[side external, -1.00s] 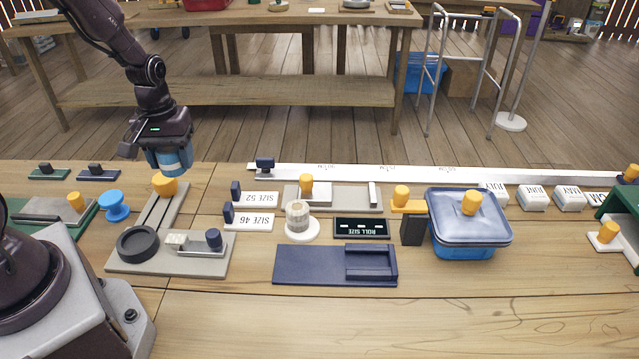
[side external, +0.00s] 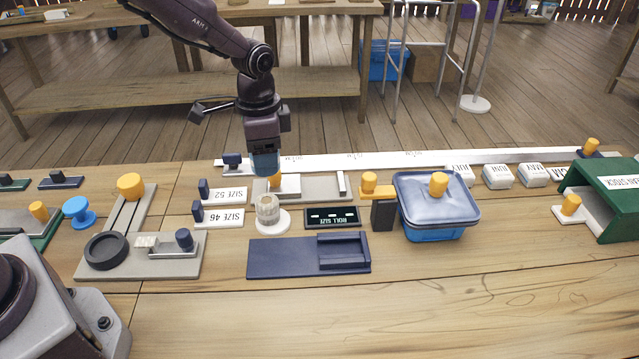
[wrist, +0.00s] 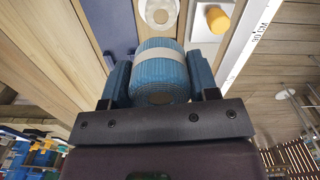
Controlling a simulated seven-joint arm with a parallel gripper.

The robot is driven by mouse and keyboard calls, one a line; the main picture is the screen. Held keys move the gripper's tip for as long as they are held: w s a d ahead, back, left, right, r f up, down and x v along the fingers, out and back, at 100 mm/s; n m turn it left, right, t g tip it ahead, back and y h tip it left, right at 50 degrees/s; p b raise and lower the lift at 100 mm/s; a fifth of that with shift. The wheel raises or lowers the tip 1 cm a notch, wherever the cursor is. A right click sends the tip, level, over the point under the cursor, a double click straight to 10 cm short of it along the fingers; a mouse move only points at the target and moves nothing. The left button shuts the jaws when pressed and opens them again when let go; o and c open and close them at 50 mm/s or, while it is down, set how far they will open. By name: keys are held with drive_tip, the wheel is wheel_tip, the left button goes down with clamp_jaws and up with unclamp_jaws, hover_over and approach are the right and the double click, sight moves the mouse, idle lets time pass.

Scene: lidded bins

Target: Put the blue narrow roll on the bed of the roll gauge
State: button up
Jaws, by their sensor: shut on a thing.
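The blue narrow roll (wrist: 165,84), ribbed with a pale band, sits between the two blue fingers of my gripper (side external: 264,164), which is shut on it. In the side external view the fingers mostly hide the roll. It hangs above the back of the table, over the left end of the roll gauge. The gauge's bed (side external: 320,187) is a low grey plate with a pale upright stop at its right and a block with a yellow knob (side external: 275,181) at its left, partly behind my gripper. The roll-size display (side external: 331,218) lies in front. I cannot see any contact with the bed.
A pale roll stands on a white disc (side external: 281,223) in front of the gauge. A long white rail (side external: 400,160) runs behind. Size 52 and size 46 plates (side external: 225,217) lie left. A lidded blue bin (side external: 438,232) stands right. A navy tray (side external: 280,258) lies in front.

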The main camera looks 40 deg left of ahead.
drive_tip(key=w+f, duration=0.4)
drive_tip(key=w, duration=0.4)
hover_over(320, 188)
drive_tip(key=f, duration=0.5)
drive_tip(key=shift+s+a+f, duration=0.1)
drive_tip(key=shift+s, duration=0.15)
drive_tip(key=shift+w+f, duration=0.15)
drive_tip(key=shift+f, duration=0.1)
drive_tip(key=shift+w+f, duration=0.1)
drive_tip(key=shift+f, duration=1.45)
drive_tip(key=shift+f, duration=0.2)
drive_tip(key=o, duration=1)
drive_tip(key=shift+r, duration=0.1)
